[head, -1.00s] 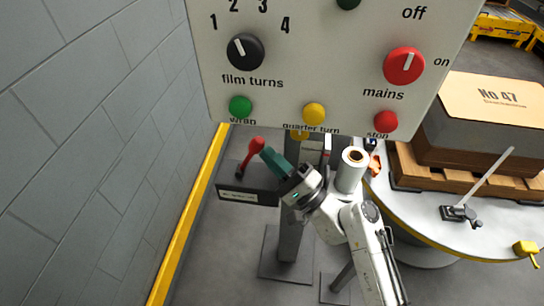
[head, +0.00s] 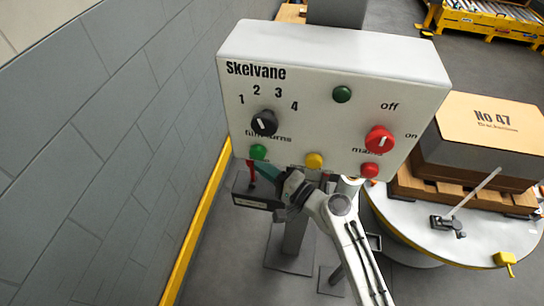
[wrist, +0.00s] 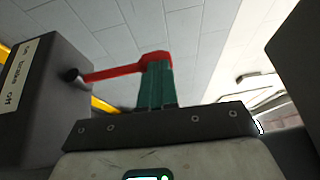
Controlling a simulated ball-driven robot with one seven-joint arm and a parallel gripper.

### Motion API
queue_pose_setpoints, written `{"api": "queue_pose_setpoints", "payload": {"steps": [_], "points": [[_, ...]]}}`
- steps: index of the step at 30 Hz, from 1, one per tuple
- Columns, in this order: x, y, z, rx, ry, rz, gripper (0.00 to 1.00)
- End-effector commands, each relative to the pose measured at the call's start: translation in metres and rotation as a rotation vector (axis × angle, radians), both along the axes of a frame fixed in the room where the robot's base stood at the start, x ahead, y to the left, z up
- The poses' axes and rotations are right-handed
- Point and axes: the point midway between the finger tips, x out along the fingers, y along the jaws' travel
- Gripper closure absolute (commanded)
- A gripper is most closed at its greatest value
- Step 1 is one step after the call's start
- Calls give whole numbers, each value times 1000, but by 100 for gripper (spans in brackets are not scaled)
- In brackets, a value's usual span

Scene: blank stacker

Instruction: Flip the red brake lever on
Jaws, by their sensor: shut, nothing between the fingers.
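The red brake lever (wrist: 112,72) runs from a dark pivot on the side of a dark grey box (wrist: 35,100) to a red end at my fingertips in the wrist view. In the head view only a short red part of the lever (head: 251,172) shows under the control panel; its top is hidden. Its dark box (head: 258,191) carries a white label. My gripper (wrist: 156,66) has its teal fingers shut with nothing between them. The tips overlap the lever's red end; I cannot tell if they touch. In the head view my gripper (head: 267,170) is just right of the lever, partly behind the panel.
The white control panel (head: 320,110) with knobs and buttons hangs over the lever area. A grey wall (head: 90,140) and yellow rail (head: 195,225) are on the left. A round turntable (head: 400,215) with a pallet and carton (head: 490,140) stands on the right.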

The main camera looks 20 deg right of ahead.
Motion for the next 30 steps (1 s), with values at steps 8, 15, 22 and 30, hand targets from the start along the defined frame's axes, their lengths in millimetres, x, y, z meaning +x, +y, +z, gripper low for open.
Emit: {"api": "queue_pose_setpoints", "payload": {"steps": [8, 15, 22, 30], "points": [[13, 19, 13, -148, 106, 3, 100], [23, 31, 9, -174, 128, 0, 100], [30, 41, 6, -175, 127, 0, 100], [34, 47, 7, -173, 124, 2, 100]]}}
